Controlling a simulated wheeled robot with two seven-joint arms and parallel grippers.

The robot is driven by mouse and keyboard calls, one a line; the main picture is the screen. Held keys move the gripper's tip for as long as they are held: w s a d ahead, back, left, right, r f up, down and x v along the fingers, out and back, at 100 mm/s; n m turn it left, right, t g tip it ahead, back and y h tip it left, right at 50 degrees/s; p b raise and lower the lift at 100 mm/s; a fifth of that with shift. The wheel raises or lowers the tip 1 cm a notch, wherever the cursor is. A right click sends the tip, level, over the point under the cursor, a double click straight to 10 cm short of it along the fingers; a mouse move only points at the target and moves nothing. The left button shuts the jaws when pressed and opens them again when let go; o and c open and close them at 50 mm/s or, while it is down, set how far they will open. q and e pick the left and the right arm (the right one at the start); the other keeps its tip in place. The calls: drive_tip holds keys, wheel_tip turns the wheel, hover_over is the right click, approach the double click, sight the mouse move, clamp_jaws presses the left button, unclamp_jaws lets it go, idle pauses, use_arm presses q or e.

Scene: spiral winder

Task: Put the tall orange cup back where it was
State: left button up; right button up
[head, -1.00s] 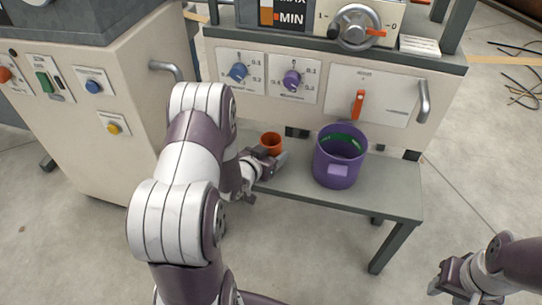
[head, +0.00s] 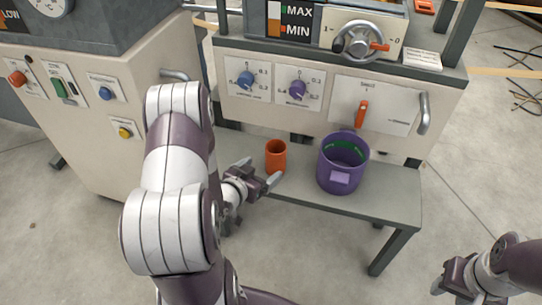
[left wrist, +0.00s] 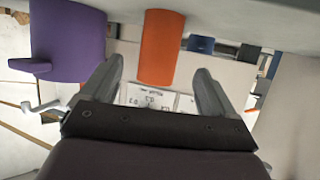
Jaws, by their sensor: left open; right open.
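The tall orange cup (head: 276,157) stands upright on the grey shelf, left of the purple bucket. In the left wrist view the cup (left wrist: 160,48) shows ahead of and between the spread fingers, not gripped. My left gripper (head: 260,180) is open and empty, just in front of the cup and apart from it. The left gripper's fingers also show in the left wrist view (left wrist: 155,85). My right gripper (head: 452,284) is at the lower right, far from the cup, and open.
The purple bucket (head: 342,163), green inside, stands on the grey shelf (head: 385,205) right of the cup. The machine panel with blue and purple knobs and an orange lever (head: 362,113) rises behind. Free shelf lies right of the bucket. A control cabinet (head: 120,165) stands at left.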

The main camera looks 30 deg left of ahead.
use_arm(q)
drive_tip(key=s+d+r+g, duration=0.8)
drive_tip(key=s+d+g, duration=0.3)
drive_tip(key=d+g, duration=0.1)
drive_tip(key=shift+s+r, duration=0.25)
